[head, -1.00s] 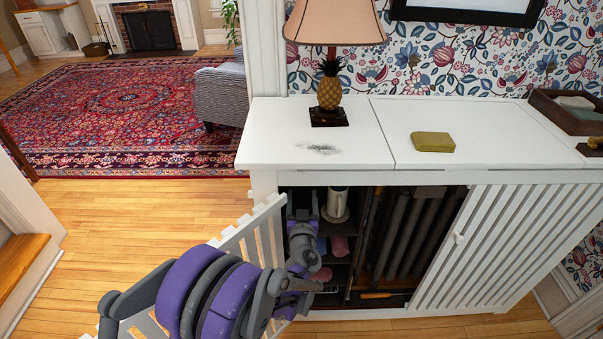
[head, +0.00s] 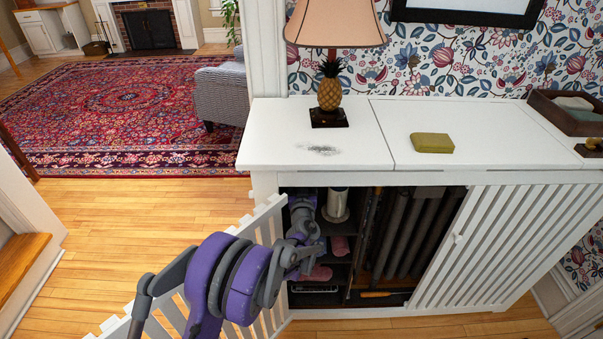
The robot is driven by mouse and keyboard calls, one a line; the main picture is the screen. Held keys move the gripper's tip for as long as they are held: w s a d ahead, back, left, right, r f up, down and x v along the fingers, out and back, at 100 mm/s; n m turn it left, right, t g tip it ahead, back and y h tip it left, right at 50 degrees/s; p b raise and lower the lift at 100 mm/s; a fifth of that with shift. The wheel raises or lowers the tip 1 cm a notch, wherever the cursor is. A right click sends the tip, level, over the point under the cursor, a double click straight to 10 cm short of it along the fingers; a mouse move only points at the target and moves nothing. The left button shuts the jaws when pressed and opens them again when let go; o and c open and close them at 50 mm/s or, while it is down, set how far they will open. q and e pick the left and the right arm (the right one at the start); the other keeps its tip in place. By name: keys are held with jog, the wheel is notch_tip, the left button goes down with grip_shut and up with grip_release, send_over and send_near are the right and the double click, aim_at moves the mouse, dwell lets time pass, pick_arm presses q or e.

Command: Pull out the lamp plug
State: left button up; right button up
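The lamp has a pineapple base (head: 329,94) and a peach shade (head: 335,22), and stands on the white cabinet top. I see neither its plug nor its cord. My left arm comes in from the bottom left and reaches into the open left part of the cabinet. My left gripper (head: 301,203) is in the shadow there, beside the upper shelf; its fingertips are too dark and covered to read. My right gripper is out of view.
A slatted door (head: 262,226) stands open beside my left arm; another slatted panel (head: 520,245) covers the cabinet's right. Inside are a white cylinder (head: 337,203), pink items (head: 340,246) and dark upright rolls (head: 410,235). A yellow sponge-like block (head: 432,143) and dark smudge lie on top.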

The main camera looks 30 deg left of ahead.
pick_arm(q)
jog(key=shift+p, duration=0.6)
dwell(1.1)
jog(key=shift+c, duration=0.3)
grip_shut()
dwell(1.1)
jog(key=shift+v, duration=2.95)
